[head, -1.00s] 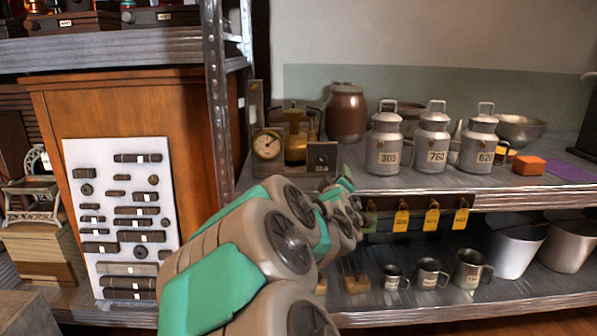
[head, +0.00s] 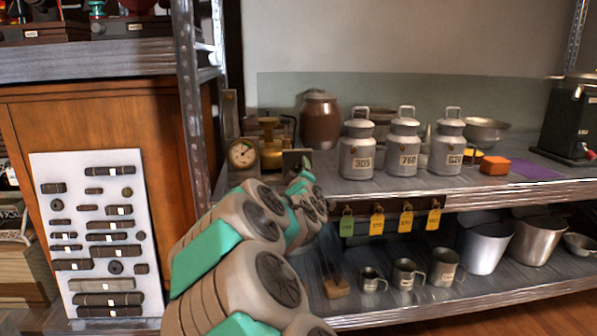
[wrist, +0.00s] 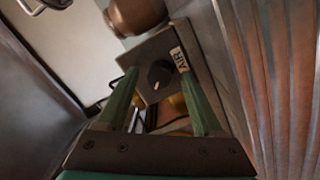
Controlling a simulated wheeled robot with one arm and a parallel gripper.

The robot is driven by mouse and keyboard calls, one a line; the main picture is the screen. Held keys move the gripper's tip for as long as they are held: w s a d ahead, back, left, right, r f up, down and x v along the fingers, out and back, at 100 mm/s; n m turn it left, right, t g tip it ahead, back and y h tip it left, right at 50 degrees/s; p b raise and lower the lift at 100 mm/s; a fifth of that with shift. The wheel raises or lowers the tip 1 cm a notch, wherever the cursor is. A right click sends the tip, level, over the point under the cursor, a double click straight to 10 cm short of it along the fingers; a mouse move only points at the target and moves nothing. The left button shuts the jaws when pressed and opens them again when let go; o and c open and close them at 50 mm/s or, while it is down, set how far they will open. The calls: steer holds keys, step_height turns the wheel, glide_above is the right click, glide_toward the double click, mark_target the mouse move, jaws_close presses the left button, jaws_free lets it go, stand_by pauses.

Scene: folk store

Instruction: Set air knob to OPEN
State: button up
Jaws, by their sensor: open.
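The air knob (wrist: 158,74) is a small dark round knob with a light mark, on a grey panel (wrist: 149,53) with a white AIR label (wrist: 180,60). My gripper (wrist: 154,76) is open in the wrist view, with a green finger on each side of the knob in the picture. I cannot tell whether either finger touches it. In the head view the panel (head: 297,160) shows beside a brass device (head: 269,150) and a round gauge (head: 242,153). My arm hides its lower part, and the knob and fingertips are hard to make out there.
A metal shelf post (head: 190,95) stands left of the gauge. Grey canisters (head: 357,150) and a brown jar (head: 320,120) stand on the shelf to the right and behind. Yellow tags (head: 377,222) hang from the shelf's front edge, above metal cups (head: 405,275).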

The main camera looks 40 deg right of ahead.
jaws_close()
stand_by(0.6)
